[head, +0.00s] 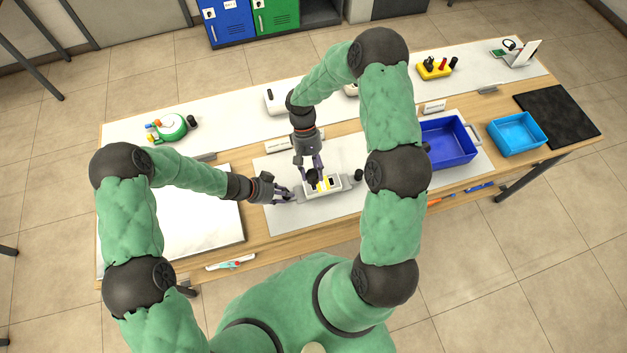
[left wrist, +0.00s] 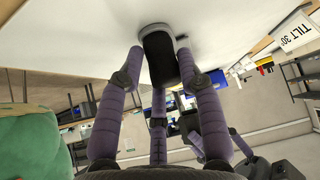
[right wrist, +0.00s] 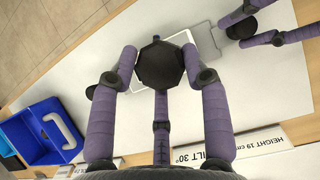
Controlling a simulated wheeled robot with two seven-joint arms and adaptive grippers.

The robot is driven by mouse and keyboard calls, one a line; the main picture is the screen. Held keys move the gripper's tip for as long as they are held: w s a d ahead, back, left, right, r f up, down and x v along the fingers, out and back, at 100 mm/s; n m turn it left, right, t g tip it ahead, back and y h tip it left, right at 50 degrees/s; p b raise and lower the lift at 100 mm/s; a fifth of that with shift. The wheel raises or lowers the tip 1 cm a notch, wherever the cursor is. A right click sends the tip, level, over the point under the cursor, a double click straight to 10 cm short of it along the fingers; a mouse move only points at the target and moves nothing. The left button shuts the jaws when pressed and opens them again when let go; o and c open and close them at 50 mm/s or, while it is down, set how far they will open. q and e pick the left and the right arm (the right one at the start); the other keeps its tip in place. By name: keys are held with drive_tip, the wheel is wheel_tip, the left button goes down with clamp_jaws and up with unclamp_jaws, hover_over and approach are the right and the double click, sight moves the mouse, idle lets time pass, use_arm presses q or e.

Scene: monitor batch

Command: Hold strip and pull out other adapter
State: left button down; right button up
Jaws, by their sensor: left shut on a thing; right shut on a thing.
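The light grey power strip (head: 337,187) lies on the pale mat in the head view, with yellow marks on its top. My left gripper (head: 284,194) is shut on its left end; in the left wrist view a dark, grey-edged end (left wrist: 160,55) sits between the fingers. My right gripper (head: 313,171) comes from above and is shut on a dark adapter (right wrist: 160,64) over the strip. The strip's pale edge (right wrist: 183,39) shows behind it. Whether the adapter is still seated is hidden. Another small dark round thing (head: 358,175) is by the strip's right end.
A dark blue bin (head: 447,143) and a light blue bin (head: 517,134) stand to the right. A black mat (head: 558,114) lies at the right end. A white board (head: 190,215) covers the left front.

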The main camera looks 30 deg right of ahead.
use_arm(q)
drive_tip(key=c, duration=0.7)
unclamp_jaws()
drive_tip(key=shift+c, duration=0.2)
drive_tip(key=v, duration=1.2)
